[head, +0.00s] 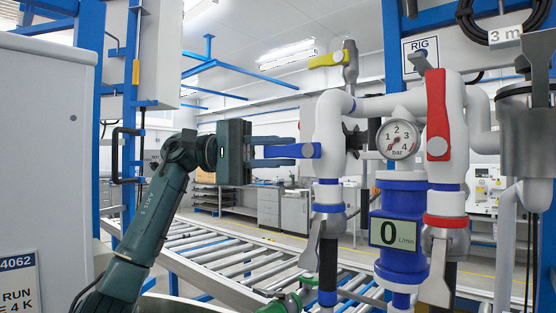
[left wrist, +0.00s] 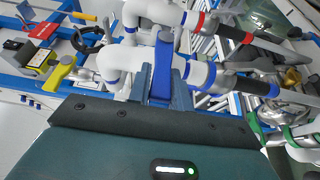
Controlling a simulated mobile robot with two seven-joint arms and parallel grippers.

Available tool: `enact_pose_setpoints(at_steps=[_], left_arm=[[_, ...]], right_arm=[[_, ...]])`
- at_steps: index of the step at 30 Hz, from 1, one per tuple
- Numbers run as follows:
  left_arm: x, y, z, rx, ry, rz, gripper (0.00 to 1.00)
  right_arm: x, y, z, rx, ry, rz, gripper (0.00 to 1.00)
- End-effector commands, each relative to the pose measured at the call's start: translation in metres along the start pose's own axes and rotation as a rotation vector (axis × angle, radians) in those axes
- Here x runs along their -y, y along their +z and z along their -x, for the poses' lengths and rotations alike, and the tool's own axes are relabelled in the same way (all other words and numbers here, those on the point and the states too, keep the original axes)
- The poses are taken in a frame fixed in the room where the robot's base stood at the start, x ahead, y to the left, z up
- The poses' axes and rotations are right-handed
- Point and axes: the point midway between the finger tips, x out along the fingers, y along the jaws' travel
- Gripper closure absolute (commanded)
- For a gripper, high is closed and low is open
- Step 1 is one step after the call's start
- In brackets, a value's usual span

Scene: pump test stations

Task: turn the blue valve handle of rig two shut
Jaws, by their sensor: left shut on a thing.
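The blue valve handle (head: 307,150) sticks out sideways to the left from the white upright pipe (head: 329,118) of the rig in the head view, crosswise to that pipe. My left gripper (head: 286,151) reaches in from the left, with its fingers closed on the handle. In the left wrist view the blue handle (left wrist: 162,68) lies between the two fingers (left wrist: 162,92). The flow display (head: 396,232) below reads 0 L/min. The rig sign (head: 420,54) shows "RIG", with its number hidden. My right gripper is not in view.
A red handle (head: 437,115) hangs along the pipe to the right, beside a round pressure gauge (head: 398,139). A yellow handle (head: 328,60) sits above. A green part (head: 285,304) shows at the bottom. A roller conveyor (head: 225,262) runs behind. A grey cabinet (head: 45,150) stands at left.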

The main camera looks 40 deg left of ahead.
Motion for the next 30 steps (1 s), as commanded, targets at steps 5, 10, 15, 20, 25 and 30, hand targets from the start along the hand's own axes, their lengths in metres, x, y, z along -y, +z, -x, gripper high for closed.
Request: enact_pose_setpoints(at_steps=[5,10,15,20,25,30], left_arm=[[0.0012,0.0,-0.0003,0.001,0.008,0.006,1.0],[0.001,0.0,-0.0005,0.001,0.008,0.006,1.0],[0.0011,0.0,-0.0006,0.001,0.007,0.005,0.74],[0.001,0.0001,-0.0005,0.001,0.007,0.004,0.61],[0.0009,0.0001,-0.0005,0.001,0.007,0.004,0.57],[0.0005,-0.0002,0.0034,-0.001,0.008,0.004,0.57]], right_arm=[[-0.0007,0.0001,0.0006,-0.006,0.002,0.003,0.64],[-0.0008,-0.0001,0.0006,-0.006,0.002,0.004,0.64],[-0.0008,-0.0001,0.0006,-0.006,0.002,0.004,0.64],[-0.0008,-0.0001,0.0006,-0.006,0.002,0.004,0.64],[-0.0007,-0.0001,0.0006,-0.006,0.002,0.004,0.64],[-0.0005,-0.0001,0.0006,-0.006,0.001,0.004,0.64]])
